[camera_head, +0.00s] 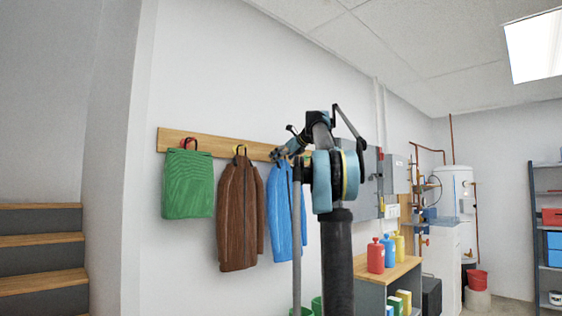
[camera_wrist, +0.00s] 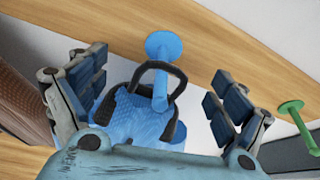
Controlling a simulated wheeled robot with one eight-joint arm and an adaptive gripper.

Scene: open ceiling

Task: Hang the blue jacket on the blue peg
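The blue jacket (camera_head: 278,212) hangs down along the wall under the wooden peg rail, partly hidden by my arm. In the wrist view the blue jacket (camera_wrist: 135,117) has a black loop at its top. The blue peg (camera_wrist: 161,88) sticks out from the rail through that loop, and the loop appears to cross over it. My gripper (camera_wrist: 158,85) is open, its fingers spread on either side of the loop and apart from it. In the head view my gripper (camera_head: 288,153) is at the rail above the jacket.
The rail (camera_head: 225,148) also carries a green bag (camera_head: 188,185) and a brown jacket (camera_head: 238,215) to the left. A green peg (camera_wrist: 296,118) is to the right. A bench (camera_head: 385,277) with several bottles stands right of my arm; wooden steps (camera_head: 42,245) are far left.

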